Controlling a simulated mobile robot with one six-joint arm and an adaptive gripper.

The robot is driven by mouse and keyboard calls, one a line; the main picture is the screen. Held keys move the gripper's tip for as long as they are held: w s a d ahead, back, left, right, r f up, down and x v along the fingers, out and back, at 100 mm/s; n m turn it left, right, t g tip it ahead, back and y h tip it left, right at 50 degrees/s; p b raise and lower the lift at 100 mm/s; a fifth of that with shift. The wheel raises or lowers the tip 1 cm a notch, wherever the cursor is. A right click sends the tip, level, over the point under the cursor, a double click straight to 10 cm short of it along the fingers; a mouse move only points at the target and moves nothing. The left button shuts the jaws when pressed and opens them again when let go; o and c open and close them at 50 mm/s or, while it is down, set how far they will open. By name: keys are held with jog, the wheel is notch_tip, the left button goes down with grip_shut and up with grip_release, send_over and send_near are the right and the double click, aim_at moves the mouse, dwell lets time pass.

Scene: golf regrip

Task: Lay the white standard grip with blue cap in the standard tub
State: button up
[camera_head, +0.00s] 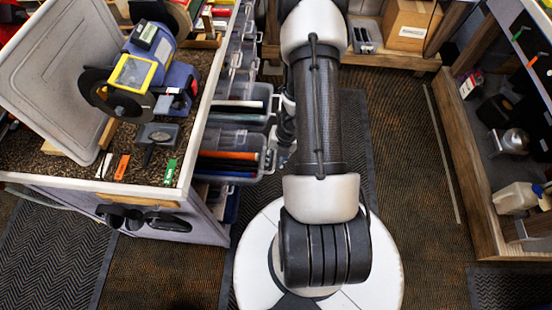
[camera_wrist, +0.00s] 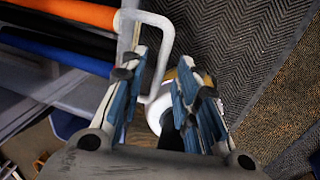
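My gripper (camera_wrist: 160,90) is in the wrist view, its two blue-padded fingers apart with a gap between them. No grip is clearly held; a white rounded shape (camera_wrist: 157,113) shows in the gap, and I cannot tell what it is. A clear tub (camera_head: 268,158) with orange (camera_head: 228,155) and blue grips is beside my arm in the head view. Its pale handle (camera_wrist: 165,45) appears just beyond the fingers. A long pale strip (camera_head: 238,103), possibly a white grip, lies in the tub above. I cannot make out a blue cap or which tub is standard.
A bench (camera_head: 195,125) with a grinder (camera_head: 140,75) and a leaning grey tray (camera_head: 50,75) stands at left. A cardboard box (camera_head: 408,22) sits on the back shelf. A wooden shelf unit (camera_head: 470,165) is at right. The carpeted floor (camera_head: 410,170) between is clear.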

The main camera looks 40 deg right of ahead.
jog(key=shift+c, duration=0.4)
grip_shut()
dwell(0.4)
